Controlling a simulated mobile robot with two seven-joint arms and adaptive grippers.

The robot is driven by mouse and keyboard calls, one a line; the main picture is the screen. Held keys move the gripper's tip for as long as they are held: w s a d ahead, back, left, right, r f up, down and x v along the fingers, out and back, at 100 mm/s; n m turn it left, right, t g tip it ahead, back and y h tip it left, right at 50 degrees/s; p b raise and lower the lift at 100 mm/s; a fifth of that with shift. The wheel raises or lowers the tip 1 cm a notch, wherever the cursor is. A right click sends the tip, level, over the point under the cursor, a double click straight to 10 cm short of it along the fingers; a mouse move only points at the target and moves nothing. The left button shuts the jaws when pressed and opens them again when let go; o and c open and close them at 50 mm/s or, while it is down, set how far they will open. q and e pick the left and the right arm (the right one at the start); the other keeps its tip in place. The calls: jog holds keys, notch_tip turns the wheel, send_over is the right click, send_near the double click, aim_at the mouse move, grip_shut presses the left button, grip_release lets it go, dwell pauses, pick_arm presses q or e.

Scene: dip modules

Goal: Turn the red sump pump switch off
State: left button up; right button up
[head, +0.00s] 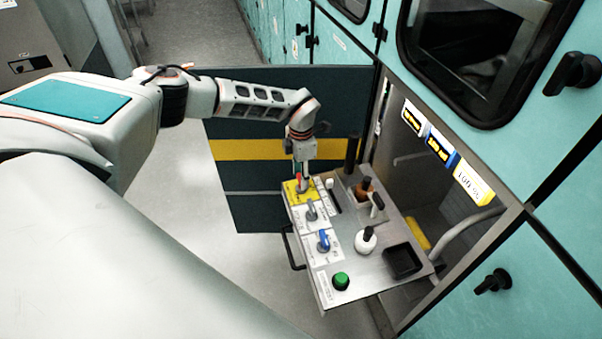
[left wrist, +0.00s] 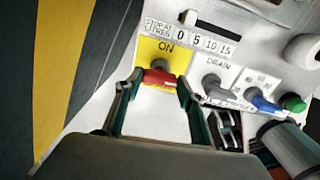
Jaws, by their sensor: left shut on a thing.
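The red sump pump switch (head: 299,177) sits on a yellow plate at the far left corner of the control panel (head: 345,240). In the left wrist view the red handle (left wrist: 158,77) lies roughly crosswise below the word ON. My left gripper (head: 302,180) reaches down onto the switch from above. In the left wrist view its two fingers (left wrist: 158,82) stand at either end of the red handle, closed on it. The fingers hide part of the switch in the head view. My right gripper is in neither view.
A grey switch (head: 311,211), a blue switch (head: 323,241) and a green button (head: 341,281) line the panel's left side. A white-based knob (head: 366,240) and a black tray (head: 402,260) are to their right. Teal cabinets stand behind; open floor is left.

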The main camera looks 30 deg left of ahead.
pick_arm(q)
jog(key=shift+m, duration=0.3)
dwell(0.4)
jog(key=o, duration=1.1)
jog(key=shift+o, duration=0.2)
jog(key=shift+r, duration=0.4)
notch_tip(320, 180, up, 11)
